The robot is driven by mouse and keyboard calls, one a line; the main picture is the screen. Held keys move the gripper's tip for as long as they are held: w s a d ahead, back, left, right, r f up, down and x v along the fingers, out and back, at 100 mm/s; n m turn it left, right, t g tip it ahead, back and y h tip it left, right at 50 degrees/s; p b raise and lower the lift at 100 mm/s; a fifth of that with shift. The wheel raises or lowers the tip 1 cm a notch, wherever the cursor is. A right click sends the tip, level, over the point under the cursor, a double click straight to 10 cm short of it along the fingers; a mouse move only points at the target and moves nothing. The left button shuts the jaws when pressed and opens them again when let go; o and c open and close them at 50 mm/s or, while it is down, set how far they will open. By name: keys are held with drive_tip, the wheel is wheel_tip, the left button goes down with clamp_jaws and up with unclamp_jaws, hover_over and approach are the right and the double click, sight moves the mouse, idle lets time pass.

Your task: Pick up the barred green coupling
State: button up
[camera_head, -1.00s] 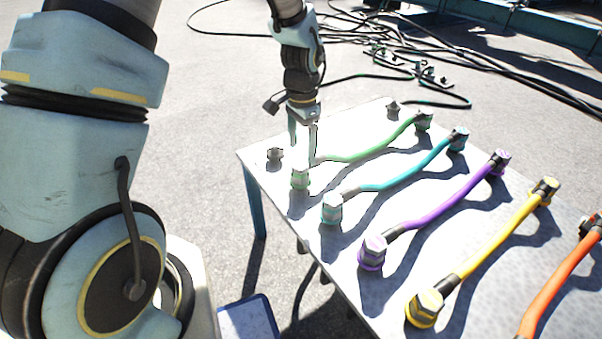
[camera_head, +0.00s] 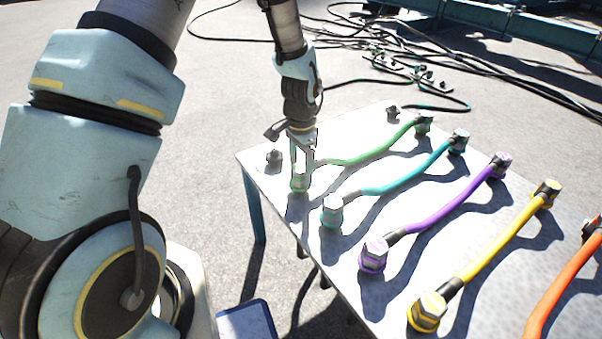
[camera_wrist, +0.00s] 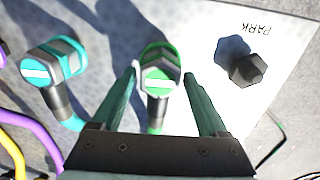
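The green coupling (camera_head: 299,181) stands at the near-left end of the green cable (camera_head: 372,153) on the table. In the wrist view, this coupling (camera_wrist: 158,80) has a white bar across its face. My gripper (camera_head: 302,163) points down at it. In the wrist view, my gripper (camera_wrist: 160,76) is open, with one finger on each side of the coupling and a visible gap on both sides. Another green coupling (camera_head: 424,121) is at the cable's far end; its face is too small to read.
A teal coupling (camera_wrist: 57,66) with a white bar stands beside the green one. Purple (camera_head: 373,254) and yellow (camera_head: 427,312) couplings follow along the table (camera_head: 455,225). A dark fitting (camera_wrist: 243,68) stands near the PARK label. Black cables (camera_head: 400,65) lie on the ground beyond.

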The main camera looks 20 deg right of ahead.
clamp_jaws()
idle(0.4)
